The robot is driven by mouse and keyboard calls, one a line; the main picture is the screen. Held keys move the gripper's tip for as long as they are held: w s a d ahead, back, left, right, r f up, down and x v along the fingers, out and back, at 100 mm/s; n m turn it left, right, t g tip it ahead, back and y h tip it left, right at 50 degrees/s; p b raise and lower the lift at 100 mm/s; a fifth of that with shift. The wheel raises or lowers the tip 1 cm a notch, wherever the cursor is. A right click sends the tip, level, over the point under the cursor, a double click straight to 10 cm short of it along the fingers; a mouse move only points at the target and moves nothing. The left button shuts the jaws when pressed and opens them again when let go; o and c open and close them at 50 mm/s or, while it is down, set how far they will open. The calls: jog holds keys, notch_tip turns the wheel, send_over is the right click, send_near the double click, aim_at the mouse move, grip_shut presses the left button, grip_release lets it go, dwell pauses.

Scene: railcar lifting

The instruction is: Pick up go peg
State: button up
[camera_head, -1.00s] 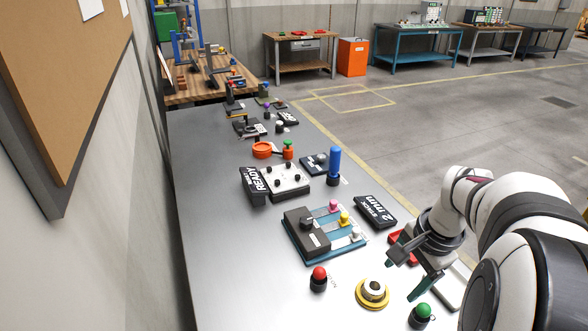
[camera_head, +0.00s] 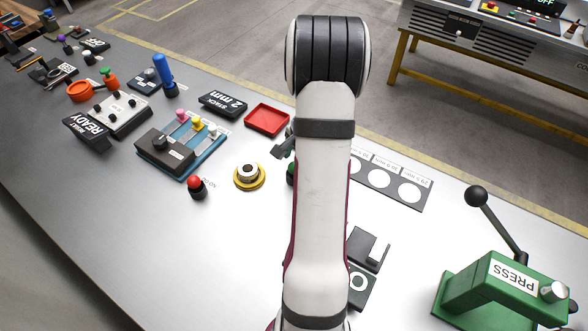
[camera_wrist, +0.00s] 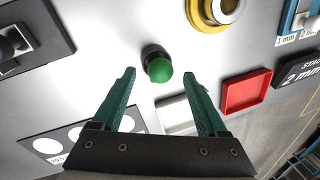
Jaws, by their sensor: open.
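A peg with a round green knob (camera_wrist: 158,68) and a dark base stands on the metal table; I take it to be the go peg. In the head view only a sliver of the green knob (camera_head: 291,172) shows beside my arm. In the wrist view my gripper (camera_wrist: 160,74) is open and empty. Its two green fingers point toward the peg, with the knob between the fingertip lines and apart from both. In the head view my gripper is mostly hidden behind my arm. A red-topped peg (camera_head: 195,187) stands to the left.
A yellow-ringed round part (camera_head: 249,177) and an empty red tray (camera_head: 267,118) are near the peg. A green press (camera_head: 490,290) with a lever stands at the right. The table's front left is clear.

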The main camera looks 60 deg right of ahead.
jog(key=shift+x, duration=0.95)
grip_shut()
jog(key=shift+r, duration=0.1)
